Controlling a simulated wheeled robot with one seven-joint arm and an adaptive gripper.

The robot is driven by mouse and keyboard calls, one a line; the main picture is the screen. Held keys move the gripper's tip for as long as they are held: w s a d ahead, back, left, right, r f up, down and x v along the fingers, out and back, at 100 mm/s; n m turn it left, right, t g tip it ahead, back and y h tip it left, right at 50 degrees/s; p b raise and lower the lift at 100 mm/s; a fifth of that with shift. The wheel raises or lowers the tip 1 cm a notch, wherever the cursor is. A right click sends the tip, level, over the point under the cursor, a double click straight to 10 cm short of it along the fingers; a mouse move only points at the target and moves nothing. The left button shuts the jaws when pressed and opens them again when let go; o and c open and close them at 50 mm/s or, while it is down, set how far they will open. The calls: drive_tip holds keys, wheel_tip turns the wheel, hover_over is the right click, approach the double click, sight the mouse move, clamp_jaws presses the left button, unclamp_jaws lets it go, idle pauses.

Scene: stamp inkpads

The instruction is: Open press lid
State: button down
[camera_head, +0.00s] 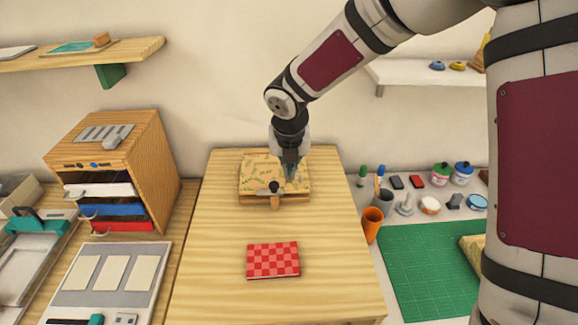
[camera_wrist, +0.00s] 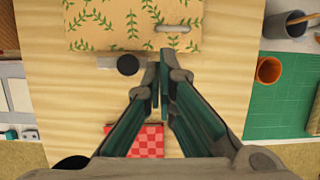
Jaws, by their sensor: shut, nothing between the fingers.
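The press (camera_head: 247,197) is a shallow wooden box at the back of the wooden table. Its lid (camera_head: 256,168) is tan with green leaf sprigs and looks flat and closed. It also fills the top of the wrist view (camera_wrist: 105,28). A dark round knob (camera_head: 274,187) on a light wooden piece stands at the press's front edge; the knob shows in the wrist view (camera_wrist: 128,65). My gripper (camera_head: 291,172) points down over the right part of the lid. In the wrist view its teal fingers (camera_wrist: 163,62) are together and empty, right of the knob. Contact with the press cannot be told.
A red checkered pad (camera_head: 273,260) lies in front on the table. A wooden drawer cabinet (camera_head: 140,170) stands left. An orange cup (camera_head: 371,225) and a green mat (camera_head: 435,275) are on the right. The table between press and pad is clear.

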sight(289, 188)
drive_tip(key=x, duration=0.7)
drive_tip(key=shift+f, duration=0.25)
drive_tip(key=shift+w+r, duration=0.1)
drive_tip(key=shift+r, duration=0.05)
